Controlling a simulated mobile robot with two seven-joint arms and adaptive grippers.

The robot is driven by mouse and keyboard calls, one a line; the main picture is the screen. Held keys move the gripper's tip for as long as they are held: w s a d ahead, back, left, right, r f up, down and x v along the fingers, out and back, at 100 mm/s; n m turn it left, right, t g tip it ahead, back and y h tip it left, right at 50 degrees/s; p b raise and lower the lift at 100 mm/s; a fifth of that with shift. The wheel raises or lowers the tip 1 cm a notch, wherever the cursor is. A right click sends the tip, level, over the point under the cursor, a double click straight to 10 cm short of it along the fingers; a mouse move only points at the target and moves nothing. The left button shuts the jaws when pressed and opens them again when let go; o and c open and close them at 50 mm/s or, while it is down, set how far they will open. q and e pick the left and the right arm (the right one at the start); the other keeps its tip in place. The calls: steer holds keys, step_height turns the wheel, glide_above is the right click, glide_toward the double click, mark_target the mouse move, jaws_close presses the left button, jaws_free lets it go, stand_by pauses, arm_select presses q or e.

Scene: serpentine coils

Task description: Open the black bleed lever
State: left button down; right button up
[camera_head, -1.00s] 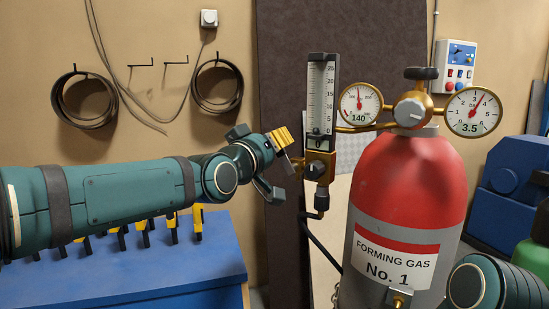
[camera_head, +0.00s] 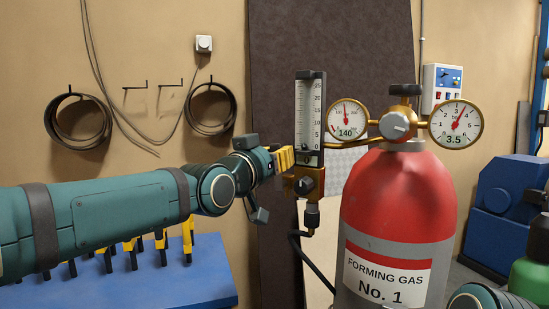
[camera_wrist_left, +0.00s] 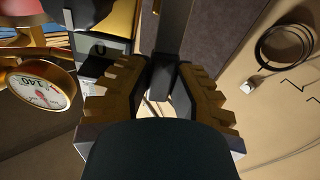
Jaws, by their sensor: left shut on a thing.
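My left gripper (camera_head: 287,158) reaches in from the left, at the lower left side of the flowmeter (camera_head: 310,112), just above its brass block (camera_head: 304,184) with a black knob. In the left wrist view its ridged yellow fingers (camera_wrist_left: 160,88) are close together on a dark bar, which appears to be the black bleed lever (camera_wrist_left: 173,30). The fingers and a dark housing hide its lower part there. In the head view I cannot make the lever out behind the fingers. My right gripper is out of view; only a teal part of my right arm shows at the lower right.
The red and grey forming gas cylinder (camera_head: 398,205) stands right of the flowmeter, with two gauges (camera_head: 346,118) and (camera_head: 455,124) on top. A black hose (camera_head: 298,250) hangs below the block. A blue table (camera_head: 190,292) with yellow-handled tools is under my left arm.

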arm_select(q)
steer(key=shift+r, duration=0.15)
steer(key=c, duration=0.8)
jaws_free()
steer(key=shift+f, duration=0.2)
